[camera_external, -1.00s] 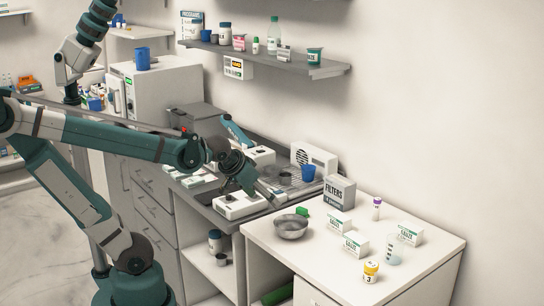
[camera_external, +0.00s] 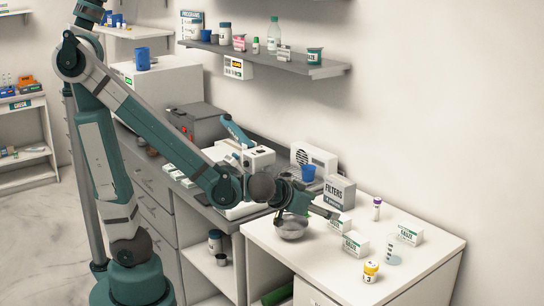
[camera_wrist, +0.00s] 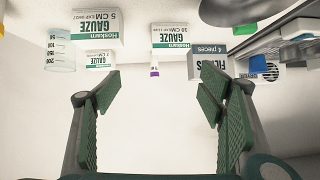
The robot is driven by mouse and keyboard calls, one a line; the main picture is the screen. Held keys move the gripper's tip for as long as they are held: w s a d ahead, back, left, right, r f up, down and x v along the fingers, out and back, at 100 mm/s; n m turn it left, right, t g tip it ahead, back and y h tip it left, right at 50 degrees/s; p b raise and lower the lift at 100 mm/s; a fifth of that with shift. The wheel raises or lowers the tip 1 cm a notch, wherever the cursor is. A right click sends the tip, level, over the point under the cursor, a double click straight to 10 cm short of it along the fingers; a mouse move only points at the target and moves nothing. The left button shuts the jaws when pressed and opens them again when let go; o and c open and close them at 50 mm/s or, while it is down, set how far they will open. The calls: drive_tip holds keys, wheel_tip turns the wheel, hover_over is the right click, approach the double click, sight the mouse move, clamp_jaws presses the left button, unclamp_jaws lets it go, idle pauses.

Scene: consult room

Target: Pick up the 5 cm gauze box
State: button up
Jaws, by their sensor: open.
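The 5 cm gauze box (camera_wrist: 97,27) is white with a green band and reads upside down at the upper left of the wrist view. In the external view it appears to be the front gauze box (camera_external: 355,245) on the white counter. My gripper (camera_wrist: 160,92) is open and empty, its green-padded fingers spread. In the external view my gripper (camera_external: 322,210) is above the counter, beyond the metal bowl and left of the box, apart from it. A smaller gauze box (camera_wrist: 100,60) stands near the beaker.
The metal bowl (camera_external: 291,230) is under my gripper's wrist. The filters box (camera_external: 339,192) stands behind it. A beaker (camera_external: 393,252), a yellow-labelled jar (camera_external: 371,271) and a purple-capped tube (camera_external: 377,208) stand around the gauze boxes. The counter's right end (camera_external: 440,250) is clear.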

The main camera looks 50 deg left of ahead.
drive_tip(key=d+t+h+p, duration=0.1)
drive_tip(key=d+t+h, duration=0.1)
drive_tip(key=d, duration=0.9)
approach(351, 241)
drive_tip(key=shift+y, duration=0.3)
drive_tip(key=shift+d+x, duration=0.1)
drive_tip(key=shift+x, duration=1.05)
drive_tip(key=shift+d+x, duration=0.15)
drive_tip(key=shift+x, duration=0.95)
drive_tip(key=shift+x, duration=1.3)
drive_tip(key=shift+b+x, duration=1)
drive_tip(key=shift+x, duration=1.6)
drive_tip(key=shift+r, duration=0.1)
